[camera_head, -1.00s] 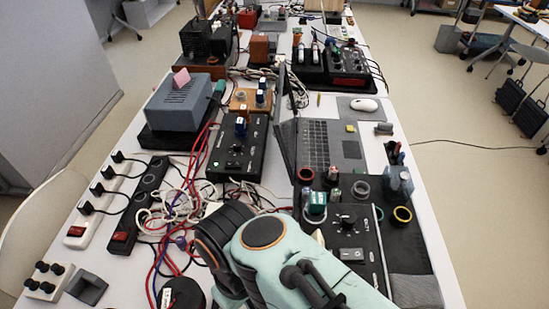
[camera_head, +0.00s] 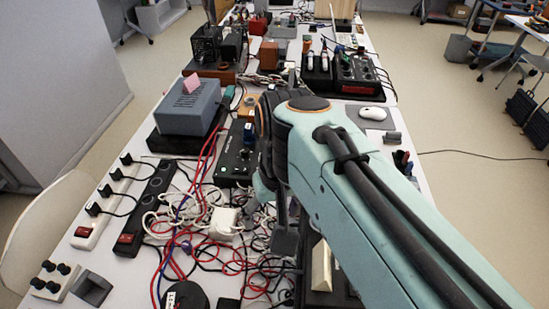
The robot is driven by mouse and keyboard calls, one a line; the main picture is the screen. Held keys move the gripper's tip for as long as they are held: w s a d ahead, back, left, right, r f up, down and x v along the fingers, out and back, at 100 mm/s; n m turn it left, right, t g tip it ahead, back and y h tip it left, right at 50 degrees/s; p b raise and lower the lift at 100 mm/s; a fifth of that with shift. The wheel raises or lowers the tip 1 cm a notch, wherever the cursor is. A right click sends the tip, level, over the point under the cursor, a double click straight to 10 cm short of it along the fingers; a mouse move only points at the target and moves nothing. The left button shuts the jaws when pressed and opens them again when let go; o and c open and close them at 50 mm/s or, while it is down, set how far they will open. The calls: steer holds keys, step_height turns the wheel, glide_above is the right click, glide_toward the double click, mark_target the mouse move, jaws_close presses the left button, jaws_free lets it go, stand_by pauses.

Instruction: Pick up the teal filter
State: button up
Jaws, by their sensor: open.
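A small teal-green piece (camera_head: 229,92) stands at the right side of the grey box; I cannot tell whether it is the teal filter. Another teal-green, cylinder-like piece showed on the black gear at the right in the earlier view. My arm now covers that spot, so that piece is hidden. My arm's pale green link runs from the lower right up to a dark joint near the table's middle.
The grey box (camera_head: 187,108) carries a pink block (camera_head: 191,83). Power strips (camera_head: 146,206) and tangled cables (camera_head: 205,222) fill the left front. A black control box (camera_head: 238,160) stands left of my arm. A white mouse (camera_head: 373,113) lies beyond the arm at right.

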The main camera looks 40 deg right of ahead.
steer(key=d+m, duration=0.1)
steer(key=d, duration=0.2)
steer(key=d+m, duration=0.2)
steer(key=d, duration=0.1)
steer(key=s+d+m, duration=0.1)
steer(key=d, duration=0.2)
steer(key=shift+d+r+g+h, duration=0.25)
steer(key=shift+r+g+h, duration=0.05)
steer(key=shift+r, duration=0.05)
steer(key=shift+s+d+f+m, duration=0.25)
steer(key=shift+f, duration=0.2)
steer(key=shift+s+d+f+m, duration=0.25)
steer(key=shift+f, duration=0.15)
steer(key=f, duration=0.5)
steer(key=shift+w+d+f, duration=0.15)
steer(key=shift+w+f, duration=0.1)
steer(key=shift+f, duration=0.1)
steer(key=c, duration=1.1)
